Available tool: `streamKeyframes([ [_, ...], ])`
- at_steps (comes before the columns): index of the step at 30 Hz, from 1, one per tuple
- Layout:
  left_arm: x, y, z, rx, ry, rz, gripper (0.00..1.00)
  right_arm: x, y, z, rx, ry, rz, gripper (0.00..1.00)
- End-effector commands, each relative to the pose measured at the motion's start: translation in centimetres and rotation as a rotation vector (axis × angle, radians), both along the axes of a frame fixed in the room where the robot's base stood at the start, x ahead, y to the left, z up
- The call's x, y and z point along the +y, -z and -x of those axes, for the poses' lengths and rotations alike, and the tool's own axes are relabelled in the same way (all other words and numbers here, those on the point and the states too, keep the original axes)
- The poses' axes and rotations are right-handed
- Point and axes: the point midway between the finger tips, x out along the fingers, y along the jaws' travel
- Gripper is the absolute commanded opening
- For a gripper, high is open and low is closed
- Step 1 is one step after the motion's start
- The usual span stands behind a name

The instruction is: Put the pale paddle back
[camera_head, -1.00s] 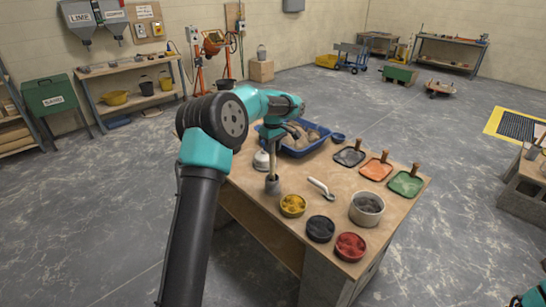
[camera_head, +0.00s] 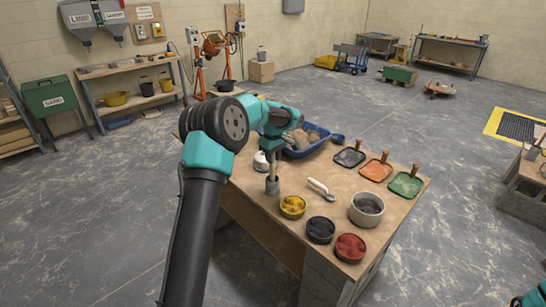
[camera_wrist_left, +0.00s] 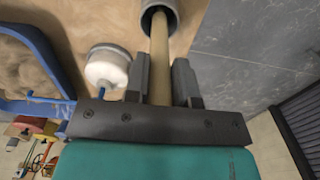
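The pale paddle (camera_head: 272,170) stands about upright, its lower end inside the grey cup (camera_head: 272,187) on the near left part of the table. My left gripper (camera_head: 271,153) is above the cup and shut on the paddle's shaft. In the left wrist view the pale shaft (camera_wrist_left: 159,55) runs between the two fingers (camera_wrist_left: 160,80) into the mouth of the grey cup (camera_wrist_left: 160,12). The paddle's lower end is hidden in the cup. Of my right arm only a teal piece shows at the lower right corner; its gripper is out of view.
A white-topped pot (camera_wrist_left: 107,68) stands close beside the cup. A blue tray (camera_head: 318,138) with tan lumps is behind. Yellow (camera_head: 292,206), dark (camera_head: 320,229) and red (camera_head: 350,247) tubs, a grey bucket (camera_head: 366,209) and a white-handled tool (camera_head: 320,189) are to the right.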

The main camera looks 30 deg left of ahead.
Motion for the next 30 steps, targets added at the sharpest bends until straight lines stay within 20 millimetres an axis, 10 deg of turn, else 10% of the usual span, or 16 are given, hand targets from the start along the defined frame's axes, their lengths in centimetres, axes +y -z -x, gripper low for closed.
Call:
streamKeyframes([
  [7,0.0,0.0,0.0,0.0,0.0,0.0,0.48,0.0,0.0,0.0,0.0,0.0,0.0,0.43],
  [19,0.0,-0.7,0.0,-0.002,0.0,0.0,0.49,0.0,0.0,0.0,0.0,0.0,0.0,0.43],
  [30,0.0,-6.4,-0.1,-0.004,0.0,-0.001,0.49,0.0,0.0,0.0,0.0,0.0,0.0,0.43],
])
